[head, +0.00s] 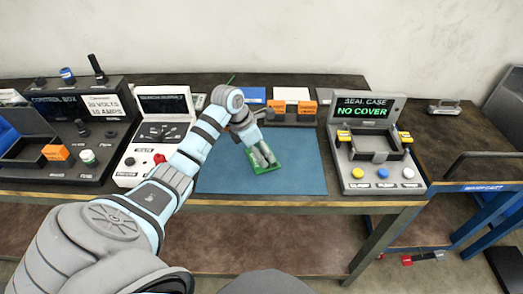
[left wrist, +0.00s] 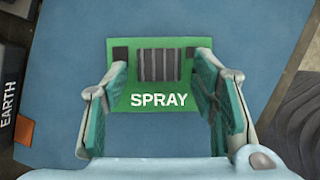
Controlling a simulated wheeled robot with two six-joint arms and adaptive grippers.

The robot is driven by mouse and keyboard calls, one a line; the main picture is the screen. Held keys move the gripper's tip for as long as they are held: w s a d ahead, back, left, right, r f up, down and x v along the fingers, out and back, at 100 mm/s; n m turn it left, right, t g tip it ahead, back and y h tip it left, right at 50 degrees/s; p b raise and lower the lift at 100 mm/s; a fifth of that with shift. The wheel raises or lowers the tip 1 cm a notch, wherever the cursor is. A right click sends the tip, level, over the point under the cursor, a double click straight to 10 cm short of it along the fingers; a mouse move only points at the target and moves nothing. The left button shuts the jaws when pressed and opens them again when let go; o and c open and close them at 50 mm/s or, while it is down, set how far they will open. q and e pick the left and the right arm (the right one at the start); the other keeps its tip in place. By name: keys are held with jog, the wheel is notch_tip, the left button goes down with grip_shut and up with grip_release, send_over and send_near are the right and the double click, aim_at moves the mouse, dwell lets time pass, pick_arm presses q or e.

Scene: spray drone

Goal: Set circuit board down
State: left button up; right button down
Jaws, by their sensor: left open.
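A green circuit board (head: 267,168) lies on the blue mat (head: 305,178) in the middle of the bench. In the left wrist view the board (left wrist: 160,101) carries the word SPRAY and a dark ribbed part. My left gripper (head: 264,158) is over the board in the head view. In the left wrist view the gripper (left wrist: 160,75) is open, with a finger at each side of the board and the board's middle uncovered between them. Whether the fingers touch its sides I cannot tell. My right gripper is not in view.
A SEAL CASE machine (head: 358,183) reading NO COVER stands right of the mat. A white console (head: 133,172) and a dark control box (head: 100,160) stand to the left. Orange blocks (head: 277,106) sit in a rack behind the mat. The mat's right part is clear.

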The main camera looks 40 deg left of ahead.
pick_arm(q)
jog(key=p+v, duration=0.1)
jog(key=v, duration=1.1)
jog(key=shift+r, duration=0.2)
jog(key=shift+f, duration=0.1)
